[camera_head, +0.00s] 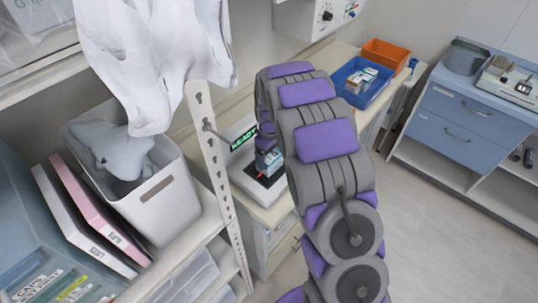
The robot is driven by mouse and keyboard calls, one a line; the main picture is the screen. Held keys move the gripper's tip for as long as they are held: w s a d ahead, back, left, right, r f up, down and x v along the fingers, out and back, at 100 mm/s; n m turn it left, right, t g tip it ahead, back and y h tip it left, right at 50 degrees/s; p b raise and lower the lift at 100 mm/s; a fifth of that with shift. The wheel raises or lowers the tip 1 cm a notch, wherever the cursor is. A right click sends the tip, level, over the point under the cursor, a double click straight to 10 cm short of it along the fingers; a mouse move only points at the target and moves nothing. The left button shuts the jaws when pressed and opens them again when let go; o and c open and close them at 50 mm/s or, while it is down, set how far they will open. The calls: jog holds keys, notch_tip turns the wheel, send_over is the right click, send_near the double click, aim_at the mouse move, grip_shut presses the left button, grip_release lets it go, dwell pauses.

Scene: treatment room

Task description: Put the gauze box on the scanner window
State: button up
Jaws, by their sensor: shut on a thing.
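The gauze box (269,163) is a small blue and white box in the middle of the view, under the end of my arm. My gripper (266,146) is shut on its top, and my arm hides part of it. The scanner (243,179) is a white unit on the counter, with a green "READY" display (243,138) behind. Its dark scanner window (260,180) lies directly below the box, with a red glow near the box's lower edge. I cannot tell whether the box touches the window or hangs just above it.
A blue tray (382,98) with small boxes and an orange bin (386,54) stand farther back on the counter. A perforated shelf post (214,165), hanging white cloth (160,60) and white bin (163,205) crowd the left. Floor at right is clear.

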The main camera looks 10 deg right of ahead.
jog(key=o, duration=0.6)
jog(key=shift+f, duration=0.1)
jog(key=shift+o, duration=0.8)
jog(key=shift+a, duration=0.85)
jog(key=shift+d+r, duration=0.1)
jog(key=shift+r, duration=0.3)
jog(key=r, duration=0.2)
jog(key=d+r, duration=0.1)
jog(key=r, duration=0.2)
jog(key=shift+d+r+p, duration=0.1)
jog(key=shift+r+p, duration=0.15)
jog(key=shift+p, duration=0.15)
jog(key=s+r+m, duration=0.2)
jog(key=s+r, duration=0.6)
jog(key=r, duration=0.3)
jog(key=s+r+m+g, duration=0.1)
jog(key=s+m, duration=0.4)
jog(key=s, duration=2.9)
jog(key=shift+a+r+g+p, duration=0.3)
jog(key=shift+a+r+g, duration=0.1)
jog(key=shift+r, duration=0.5)
